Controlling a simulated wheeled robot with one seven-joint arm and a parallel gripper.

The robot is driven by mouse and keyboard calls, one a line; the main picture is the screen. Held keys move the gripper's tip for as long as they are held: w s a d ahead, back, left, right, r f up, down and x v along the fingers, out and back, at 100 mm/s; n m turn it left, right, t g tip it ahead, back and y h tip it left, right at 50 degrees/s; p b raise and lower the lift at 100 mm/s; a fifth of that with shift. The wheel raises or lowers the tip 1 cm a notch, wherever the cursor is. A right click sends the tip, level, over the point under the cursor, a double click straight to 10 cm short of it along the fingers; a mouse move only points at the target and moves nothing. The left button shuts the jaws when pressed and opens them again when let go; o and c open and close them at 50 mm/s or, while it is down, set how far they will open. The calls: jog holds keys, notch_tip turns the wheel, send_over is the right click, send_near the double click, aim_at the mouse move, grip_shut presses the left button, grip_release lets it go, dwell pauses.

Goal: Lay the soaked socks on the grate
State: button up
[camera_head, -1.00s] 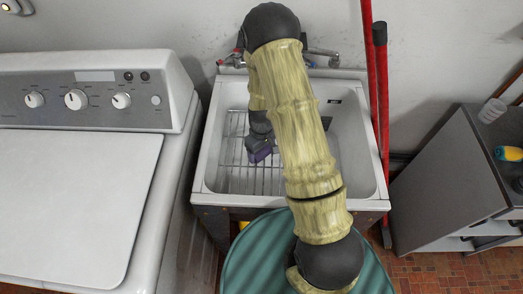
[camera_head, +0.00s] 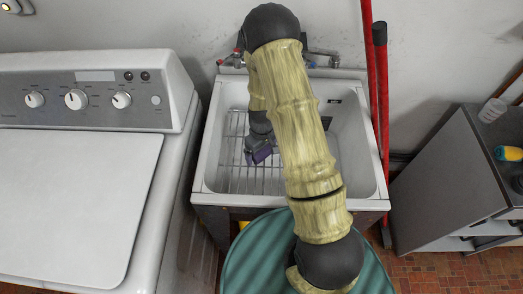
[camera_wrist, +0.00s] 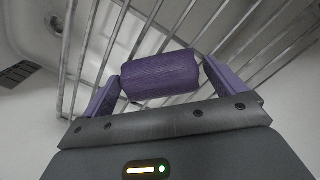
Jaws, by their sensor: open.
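A purple rolled bundle (camera_wrist: 158,76), which looks like socks, lies between the fingers of my gripper (camera_wrist: 163,74) in the wrist view. The fingers are purple too and stand open at its two ends, with little or no gap visible. The bundle is over the bars of the wire grate (camera_wrist: 68,55); whether it rests on them is hard to tell. In the head view my gripper (camera_head: 261,154) is low over the grate (camera_head: 236,125) in the left part of the white tub (camera_head: 206,150). There I cannot tell bundle from fingers, and my arm hides part of the tub.
A white washing machine (camera_head: 75,210) stands left of the tub. Red poles (camera_head: 381,110) lean at its right, beside a grey cabinet (camera_head: 445,165). Red and blue taps sit behind the tub. A drain slot (camera_wrist: 17,73) shows at the left of the wrist view.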

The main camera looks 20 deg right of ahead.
notch_tip(320, 180, up, 12)
dwell(0.4)
dwell(0.5)
jog(key=s+r+m+t, duration=0.2)
jog(key=s+r+m, duration=0.3)
jog(key=s+r, duration=0.7)
jog(key=shift+s+d+r+t, duration=0.2)
jog(key=shift+s+r+t, duration=0.15)
jog(key=shift+s, duration=0.35)
jog(key=w+p+v, duration=0.1)
jog(key=p+v, duration=0.6)
jog(key=shift+w+r, duration=0.3)
jog(key=shift+r, duration=0.05)
